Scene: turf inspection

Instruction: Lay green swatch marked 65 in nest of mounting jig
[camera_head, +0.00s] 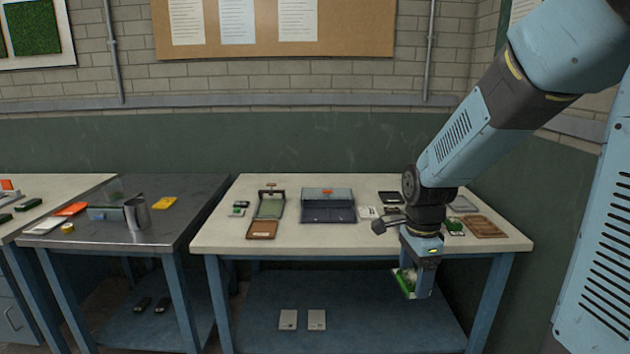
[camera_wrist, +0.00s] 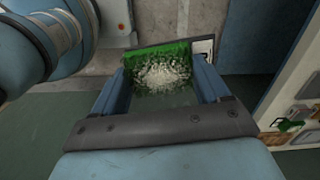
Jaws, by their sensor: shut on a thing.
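My gripper (camera_head: 411,284) hangs in front of the near edge of the right table, below the tabletop, shut on a green swatch (camera_head: 404,283). In the wrist view the swatch (camera_wrist: 130,70) sits between the two fingers of my gripper (camera_wrist: 162,82). It is green turf with a pale, speckled middle and a white label strip (camera_wrist: 203,46) at its right end; I cannot read a number. On the tabletop, a frame with a green-grey bed and a handle at its back (camera_head: 270,206) looks like the mounting jig. No swatch is discernible in it.
Right of that frame stands a blue-grey box (camera_head: 328,211) with an orange part. A brown tray (camera_head: 262,230) lies in front of the frame, another brown tray (camera_head: 485,227) at the right. Small swatches and cards lie between. A metal table (camera_head: 175,225) with a cup stands left.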

